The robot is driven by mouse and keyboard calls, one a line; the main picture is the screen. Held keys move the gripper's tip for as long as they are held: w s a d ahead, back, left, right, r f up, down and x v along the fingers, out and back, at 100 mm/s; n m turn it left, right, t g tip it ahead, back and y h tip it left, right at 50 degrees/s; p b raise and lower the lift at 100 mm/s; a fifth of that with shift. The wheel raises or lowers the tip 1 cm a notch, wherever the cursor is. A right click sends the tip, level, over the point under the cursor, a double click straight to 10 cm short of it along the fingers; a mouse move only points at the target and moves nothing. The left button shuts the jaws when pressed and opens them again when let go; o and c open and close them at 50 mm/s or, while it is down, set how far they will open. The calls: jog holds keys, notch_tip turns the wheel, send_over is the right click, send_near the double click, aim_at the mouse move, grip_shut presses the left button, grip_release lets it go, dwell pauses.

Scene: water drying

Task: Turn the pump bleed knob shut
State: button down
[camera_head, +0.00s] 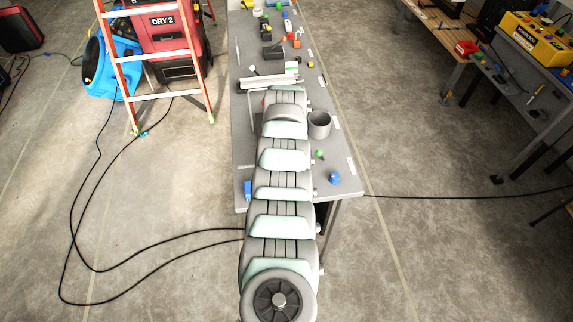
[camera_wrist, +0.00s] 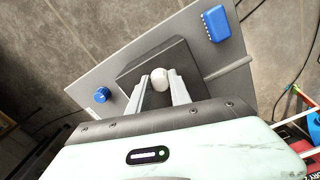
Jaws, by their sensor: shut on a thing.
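In the wrist view a round white knob (camera_wrist: 160,77) stands on a dark grey block (camera_wrist: 192,62), which I take to be the pump body. My gripper (camera_wrist: 159,86) has its two pale fingers on either side of the knob and is shut on it. The fingers hide part of the block, and the knob's turn angle cannot be read. In the head view my arm covers this spot, so the knob and gripper are hidden there.
The block is on a grey bench (camera_head: 342,187). A blue cap (camera_wrist: 102,94) and a blue ribbed box (camera_wrist: 216,23) lie near it. A grey cup (camera_head: 320,125) stands right of my arm. Small items crowd the far bench. A ladder (camera_head: 158,55) stands left.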

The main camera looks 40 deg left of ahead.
jog(key=shift+n, duration=0.3)
jog(key=c, duration=1.2)
grip_release()
notch_tip(320, 180, up, 11)
jog(key=shift+f, duration=0.1)
